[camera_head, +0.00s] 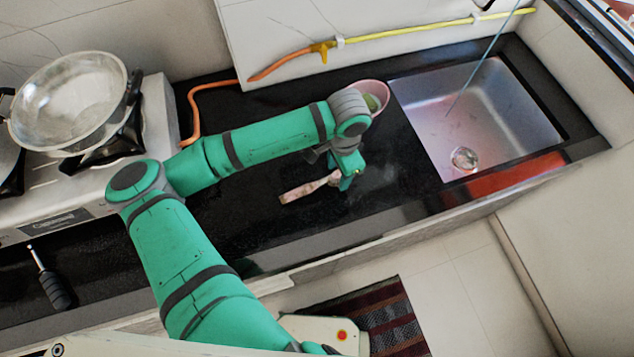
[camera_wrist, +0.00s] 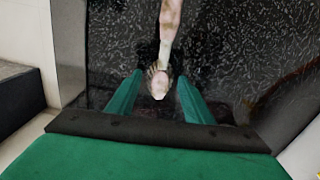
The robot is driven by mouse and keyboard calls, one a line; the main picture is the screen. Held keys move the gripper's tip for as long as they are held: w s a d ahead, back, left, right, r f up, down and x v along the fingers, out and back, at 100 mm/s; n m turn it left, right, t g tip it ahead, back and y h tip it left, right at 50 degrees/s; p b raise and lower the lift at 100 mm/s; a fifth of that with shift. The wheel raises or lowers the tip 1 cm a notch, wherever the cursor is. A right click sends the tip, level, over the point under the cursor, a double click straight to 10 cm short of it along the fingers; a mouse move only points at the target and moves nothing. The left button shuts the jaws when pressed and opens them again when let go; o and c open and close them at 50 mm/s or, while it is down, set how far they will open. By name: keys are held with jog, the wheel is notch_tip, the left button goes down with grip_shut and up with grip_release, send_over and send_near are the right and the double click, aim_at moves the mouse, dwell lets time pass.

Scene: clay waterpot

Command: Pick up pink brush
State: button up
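The pink brush (camera_head: 305,190) is a pale pink, elongated thing on the black counter, left of my gripper in the head view. In the wrist view the brush (camera_wrist: 169,28) runs down from the top edge, and its near end lies between my fingertips. My gripper (camera_head: 346,182) is low over the counter at the brush's right end. In the wrist view my gripper (camera_wrist: 160,76) is open, with a green finger on each side of the brush end and dark gaps between. Whether the brush touches the counter all along cannot be told.
A metal sink (camera_head: 480,110) is to the right. A pink bowl (camera_head: 379,90) with something green stands behind my wrist. A stove with a metal wok (camera_head: 68,100) is at left, and a black-handled tool (camera_head: 52,285) lies at the lower left. An orange hose (camera_head: 193,105) runs along the back.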

jog(key=c, duration=1)
